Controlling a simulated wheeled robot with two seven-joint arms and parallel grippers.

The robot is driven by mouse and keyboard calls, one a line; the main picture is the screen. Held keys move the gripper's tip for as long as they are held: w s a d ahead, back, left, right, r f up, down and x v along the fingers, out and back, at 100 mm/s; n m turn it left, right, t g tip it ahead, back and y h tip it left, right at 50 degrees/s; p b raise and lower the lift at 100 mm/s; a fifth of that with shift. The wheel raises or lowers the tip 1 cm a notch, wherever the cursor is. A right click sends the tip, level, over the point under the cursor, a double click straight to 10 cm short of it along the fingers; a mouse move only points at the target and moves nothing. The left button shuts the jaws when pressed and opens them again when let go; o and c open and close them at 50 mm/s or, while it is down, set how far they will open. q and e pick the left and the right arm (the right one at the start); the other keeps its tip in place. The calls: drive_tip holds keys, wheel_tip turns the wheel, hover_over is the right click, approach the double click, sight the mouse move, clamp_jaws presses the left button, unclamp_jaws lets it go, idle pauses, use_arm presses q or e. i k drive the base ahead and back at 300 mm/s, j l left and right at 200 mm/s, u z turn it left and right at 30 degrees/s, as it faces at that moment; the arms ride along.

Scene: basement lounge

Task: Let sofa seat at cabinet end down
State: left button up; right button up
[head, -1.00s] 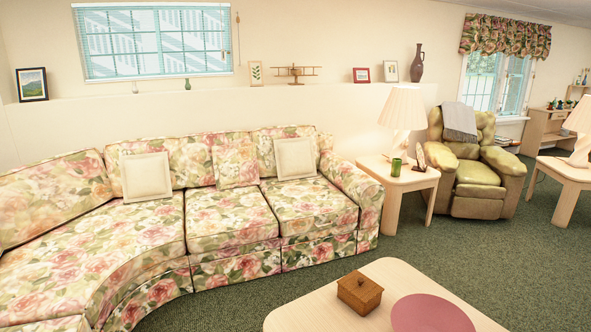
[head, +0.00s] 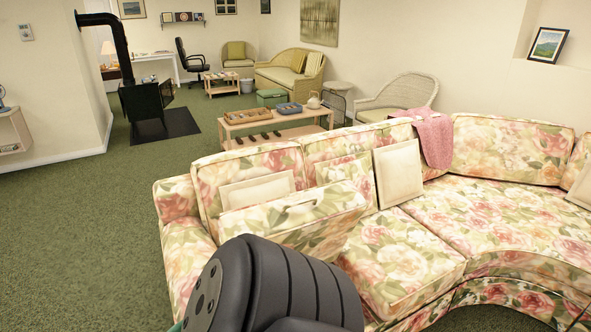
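The floral sofa (head: 480,215) fills the right and lower middle of the head view. At its left end one floral seat (head: 290,222) stands tipped up in front of the backrest, with its upper edge visible and a small pale mark near the middle of that edge. The seat beside it (head: 400,255) lies flat. A black link of my own arm rises at the bottom centre and hides the lower part of the raised seat and the sofa front. Neither gripper's fingers show.
Cream pillows (head: 398,172) and a pink throw (head: 434,138) rest on the sofa. Green carpet (head: 80,240) is open to the left. A low wooden table (head: 275,122) stands behind the sofa. A black stove (head: 142,103) and a wall shelf (head: 12,130) are further left.

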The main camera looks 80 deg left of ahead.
sight(316, 223)
drive_tip(key=u, duration=2.65)
